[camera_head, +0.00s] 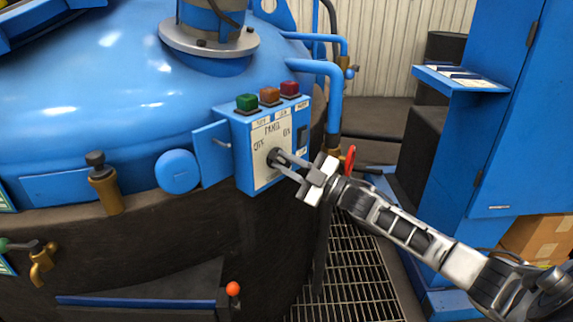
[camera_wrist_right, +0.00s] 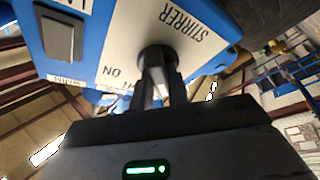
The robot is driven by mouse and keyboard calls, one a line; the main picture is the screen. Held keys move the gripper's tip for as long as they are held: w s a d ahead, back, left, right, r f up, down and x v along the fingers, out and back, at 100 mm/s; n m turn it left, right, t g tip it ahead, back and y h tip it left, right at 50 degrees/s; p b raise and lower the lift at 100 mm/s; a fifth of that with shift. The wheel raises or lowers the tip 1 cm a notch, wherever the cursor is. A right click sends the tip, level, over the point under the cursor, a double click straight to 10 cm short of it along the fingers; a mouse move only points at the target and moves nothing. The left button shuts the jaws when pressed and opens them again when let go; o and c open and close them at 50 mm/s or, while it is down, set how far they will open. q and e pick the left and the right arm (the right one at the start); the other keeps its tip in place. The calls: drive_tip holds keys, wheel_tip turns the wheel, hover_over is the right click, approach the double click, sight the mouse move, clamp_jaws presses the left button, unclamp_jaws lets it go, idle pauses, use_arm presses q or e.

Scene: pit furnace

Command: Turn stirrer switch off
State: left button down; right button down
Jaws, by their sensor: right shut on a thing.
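The stirrer switch is a dark round knob (camera_head: 272,156) on the white label plate (camera_head: 265,178) of a blue control box (camera_head: 242,132). OFF is printed to the knob's left and ON to its right. In the wrist view the plate reads STIRRER, with ON near the knob (camera_wrist_right: 157,57). My right gripper (camera_head: 280,160) reaches in from the right, and its two fingers are shut on the knob. The fingers (camera_wrist_right: 160,82) also show in the wrist view. They cover part of the knob, so I cannot tell which mark it points to. My left gripper is out of view.
Green (camera_head: 246,102), orange (camera_head: 269,95) and red (camera_head: 290,88) buttons top the box. A dark rocker switch (camera_head: 302,138) is on its right side. A blue pipe (camera_head: 333,95) and a red valve handle (camera_head: 350,160) stand close behind my gripper. A blue cabinet (camera_head: 520,120) is at right.

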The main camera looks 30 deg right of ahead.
idle(0.5)
drive_tip(key=c, duration=1.4)
unclamp_jaws()
drive_tip(key=shift+o, duration=0.2)
drive_tip(key=v, duration=1.6)
drive_tip(key=shift+r, duration=0.1)
